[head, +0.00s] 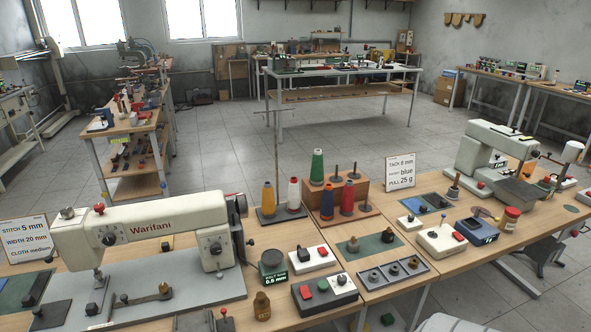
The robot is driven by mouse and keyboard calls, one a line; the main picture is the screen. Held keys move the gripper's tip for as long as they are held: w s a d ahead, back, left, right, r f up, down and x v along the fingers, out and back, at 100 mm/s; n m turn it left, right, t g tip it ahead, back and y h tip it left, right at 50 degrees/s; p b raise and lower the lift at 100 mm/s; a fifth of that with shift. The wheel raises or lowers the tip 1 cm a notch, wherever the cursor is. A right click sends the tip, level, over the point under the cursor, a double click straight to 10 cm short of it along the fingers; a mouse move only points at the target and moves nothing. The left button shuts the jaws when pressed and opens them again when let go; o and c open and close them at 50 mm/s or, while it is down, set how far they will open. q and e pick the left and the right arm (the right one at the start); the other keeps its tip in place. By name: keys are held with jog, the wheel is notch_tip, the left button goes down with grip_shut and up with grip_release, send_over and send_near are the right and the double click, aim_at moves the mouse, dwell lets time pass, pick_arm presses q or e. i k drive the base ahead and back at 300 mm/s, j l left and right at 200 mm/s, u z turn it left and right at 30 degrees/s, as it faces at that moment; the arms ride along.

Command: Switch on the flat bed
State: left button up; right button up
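A cream sewing machine marked Warifani (150,230) stands at the left front on a wide flat grey bed plate (190,288). Behind that is a white box with a red and a black button (312,259). A small dark unit with a green display (273,268) stands beside it. I cannot tell which box belongs to the machine, or whether it is on. Neither of my grippers is in view.
Thread cones, including a green one (317,167), stand behind the boxes. A second sewing machine (490,155) is on the right table, near a white box with a red and a black button (441,239). Bare floor (350,130) lies beyond the tables.

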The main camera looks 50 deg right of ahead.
aim_at(305, 293)
jog(key=z, duration=1.75)
